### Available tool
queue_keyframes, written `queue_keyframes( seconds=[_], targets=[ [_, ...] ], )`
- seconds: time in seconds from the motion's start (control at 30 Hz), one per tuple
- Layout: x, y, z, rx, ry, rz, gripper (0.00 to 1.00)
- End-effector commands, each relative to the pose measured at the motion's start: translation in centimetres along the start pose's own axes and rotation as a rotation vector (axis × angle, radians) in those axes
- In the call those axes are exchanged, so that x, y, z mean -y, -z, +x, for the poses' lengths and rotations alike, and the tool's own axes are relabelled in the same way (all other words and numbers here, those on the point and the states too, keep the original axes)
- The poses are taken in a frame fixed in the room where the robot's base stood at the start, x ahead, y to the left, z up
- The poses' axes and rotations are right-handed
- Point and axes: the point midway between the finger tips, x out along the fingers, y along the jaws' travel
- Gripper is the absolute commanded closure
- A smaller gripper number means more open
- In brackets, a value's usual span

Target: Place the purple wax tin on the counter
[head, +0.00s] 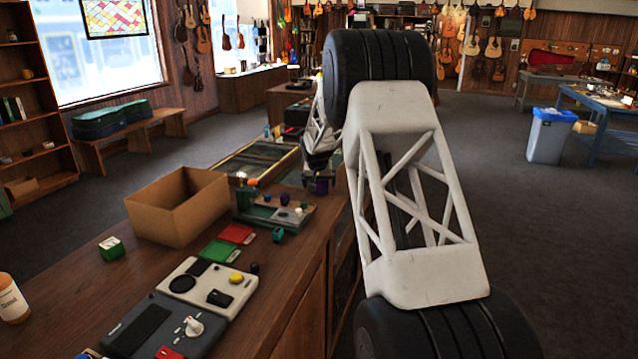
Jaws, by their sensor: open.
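My arm reaches away from the camera, and my gripper (319,181) hangs low at the far right edge of the wooden counter (285,275). The gripper is open. A dark purple thing (321,187), which looks like the purple wax tin, shows right at its fingertips. I cannot tell whether it touches the fingers or rests on the counter. A smaller purple item (284,199) sits on a tray to the left of the gripper.
An open cardboard box (178,210) stands on the counter. A blue-rimmed bin (548,136) stands on the floor at right.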

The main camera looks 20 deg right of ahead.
Motion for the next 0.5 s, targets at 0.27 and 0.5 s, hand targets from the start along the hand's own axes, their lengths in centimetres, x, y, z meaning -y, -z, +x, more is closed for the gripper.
queue_keyframes(
  seconds=[0.27, 0.5],
  targets=[
    [0.0, 0.1, -1.1, 0.000, 0.000, 0.000, 0.00],
    [0.0, 0.2, -4.1, -0.002, 0.001, 0.000, 0.00]
  ],
)
